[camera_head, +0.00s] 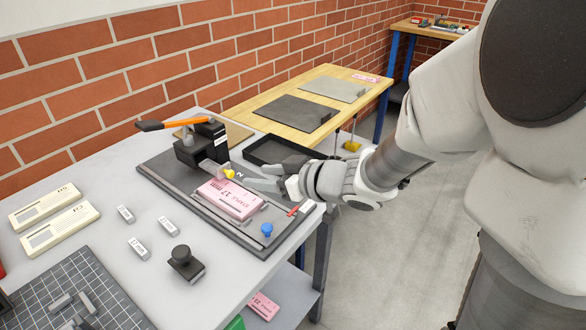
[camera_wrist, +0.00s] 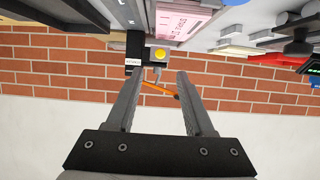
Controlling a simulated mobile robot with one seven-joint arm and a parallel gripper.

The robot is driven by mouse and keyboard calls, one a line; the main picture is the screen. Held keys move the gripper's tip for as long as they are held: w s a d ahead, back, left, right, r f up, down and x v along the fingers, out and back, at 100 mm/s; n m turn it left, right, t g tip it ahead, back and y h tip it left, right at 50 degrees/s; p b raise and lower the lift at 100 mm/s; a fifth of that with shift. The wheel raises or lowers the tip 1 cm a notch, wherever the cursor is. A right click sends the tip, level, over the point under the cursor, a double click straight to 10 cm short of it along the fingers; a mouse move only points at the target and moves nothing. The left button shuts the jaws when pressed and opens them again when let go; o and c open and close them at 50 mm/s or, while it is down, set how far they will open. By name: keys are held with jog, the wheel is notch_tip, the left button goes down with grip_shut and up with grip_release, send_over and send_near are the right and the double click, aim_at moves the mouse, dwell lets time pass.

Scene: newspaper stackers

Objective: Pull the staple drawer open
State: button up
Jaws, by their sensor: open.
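The black stapler (camera_head: 196,150), with an orange lever (camera_head: 172,124), stands on a dark base plate on the grey table. A pale clear drawer (camera_head: 212,169) shows low at its front, with a yellow knob (camera_head: 229,174) on its end. How far the drawer is out is hard to tell. My gripper (camera_head: 249,180) is open and empty, just right of the knob. In the wrist view, the yellow knob (camera_wrist: 160,54) shows beyond and between the tips of my open gripper (camera_wrist: 158,78). I see no clear contact.
A pink block (camera_head: 230,198) marked 17 mm lies on the base plate (camera_head: 165,178) close below my gripper. A blue knob (camera_head: 267,230) and a red piece stand near the plate's right end. A black tray (camera_head: 268,163) lies behind my gripper.

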jog(key=p+v, duration=0.2)
jog(key=v, duration=0.7)
jog(key=shift+d, duration=0.1)
jog(key=w+d+r+m+t+h+p, duration=0.25)
jog(key=d+r+m+h+p, duration=0.3)
jog(key=d+r+h, duration=0.65)
jog(key=s+a+m+g+y+p, duration=0.1)
jog(key=s+m+g, duration=0.1)
jog(key=s, duration=0.7)
jog(key=s+a+m+g+y+p, duration=0.1)
jog(key=s+g, duration=0.3)
jog(key=s, duration=0.4)
jog(key=shift+s+a+r+m+p, duration=0.4)
jog(key=shift+a+m+p, duration=0.1)
jog(key=shift+a+m, duration=0.05)
